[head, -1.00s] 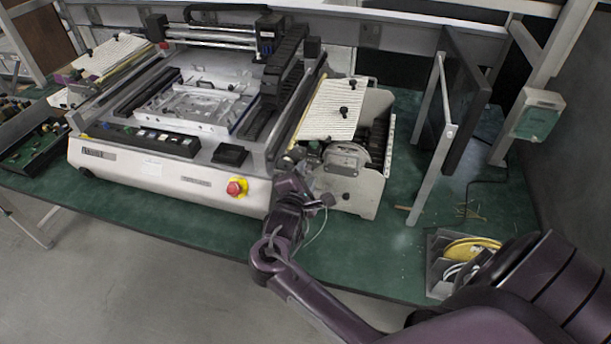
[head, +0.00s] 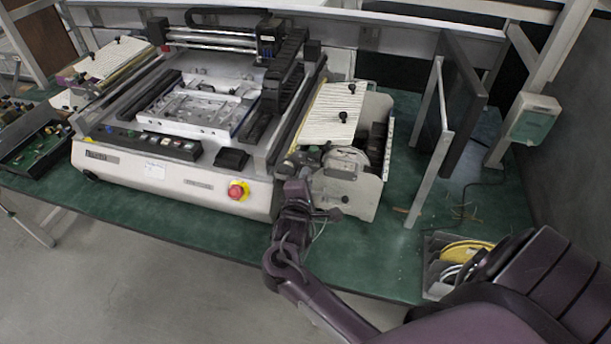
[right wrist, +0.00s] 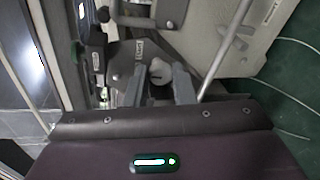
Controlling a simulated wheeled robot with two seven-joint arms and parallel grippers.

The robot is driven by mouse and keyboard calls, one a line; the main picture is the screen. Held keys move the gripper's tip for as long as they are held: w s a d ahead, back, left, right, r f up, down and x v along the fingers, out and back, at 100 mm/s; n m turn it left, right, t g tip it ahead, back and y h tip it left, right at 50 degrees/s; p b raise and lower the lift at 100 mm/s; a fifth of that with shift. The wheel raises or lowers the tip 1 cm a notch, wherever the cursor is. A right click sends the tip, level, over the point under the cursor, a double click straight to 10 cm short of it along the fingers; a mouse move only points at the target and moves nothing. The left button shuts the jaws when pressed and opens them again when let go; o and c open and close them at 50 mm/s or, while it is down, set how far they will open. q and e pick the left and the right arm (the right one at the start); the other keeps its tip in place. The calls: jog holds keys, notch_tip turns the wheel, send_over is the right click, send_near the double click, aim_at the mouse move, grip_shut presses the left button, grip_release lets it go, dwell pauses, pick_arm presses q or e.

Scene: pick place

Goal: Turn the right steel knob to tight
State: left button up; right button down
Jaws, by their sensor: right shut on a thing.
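A rounded grey steel knob (right wrist: 160,71) shows between the fingers in the right wrist view, at the machine's side. My right gripper (right wrist: 159,82) is shut on this knob, one finger on each side. In the head view my right gripper (head: 298,180) is at the front right corner of the white machine (head: 160,182), left of the feeder unit (head: 352,195). The knob is hidden there behind my gripper and wrist. I cannot read any tight mark or the knob's angle. My left gripper is out of view.
A red stop button (head: 238,190) on the machine's front is left of my wrist. A thin metal rod (right wrist: 226,48) runs close beside the right finger. A grey bin with yellow and white reels (head: 463,252) stands at the right. The green bench (head: 215,227) is clear in front.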

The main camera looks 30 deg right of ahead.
jog(key=m, duration=0.2)
jog(key=m+t, duration=0.1)
jog(key=m, duration=0.1)
jog(key=m+t, duration=0.1)
jog(key=m, duration=0.2)
jog(key=shift+s+d+f, duration=0.1)
jog(key=shift+s+f, duration=0.05)
jog(key=shift+f, duration=0.2)
jog(key=shift+y, duration=0.3)
jog(key=c, duration=1.2)
grip_release()
jog(key=shift+r, duration=0.1)
jog(key=shift+c, duration=0.2)
jog(key=f+b+v, duration=0.1)
jog(key=v, duration=0.6)
jog(key=shift+s+a+r, duration=0.2)
jog(key=shift+s+r, duration=0.1)
jog(key=shift+r, duration=0.1)
